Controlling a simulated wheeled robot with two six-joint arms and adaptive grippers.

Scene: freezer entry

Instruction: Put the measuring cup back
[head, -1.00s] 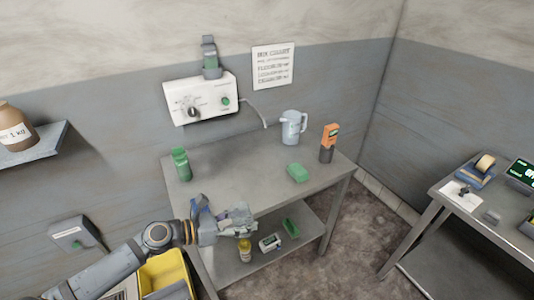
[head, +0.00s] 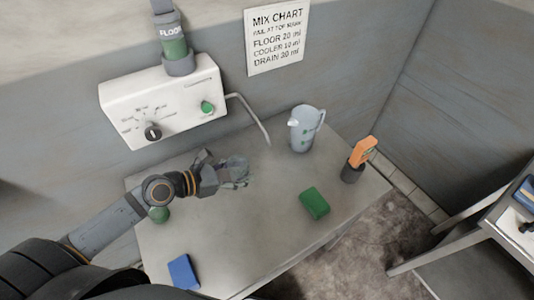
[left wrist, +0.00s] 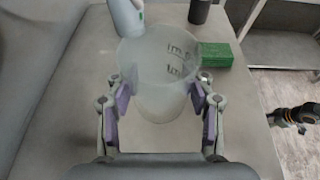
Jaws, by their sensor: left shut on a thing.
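My left gripper (head: 232,178) is shut on a clear measuring cup (head: 237,168), above the left part of the steel table (head: 250,225). In the left wrist view the cup (left wrist: 155,62) is translucent with dark markings, its open rim up. The fingers (left wrist: 160,115) grip it from both sides. A larger pale jug (head: 303,130) with a handle stands beyond it at the back of the table. A dark jointed part at the right edge of the left wrist view looks like my right gripper (left wrist: 291,116); its jaws are unclear.
A green sponge (head: 314,203) and an orange-topped device (head: 360,158) in a dark holder are on the right. A blue block (head: 183,272) lies at the front left. A white dispenser (head: 165,103) with a bent spout (head: 255,118) is on the wall. The table's centre is clear.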

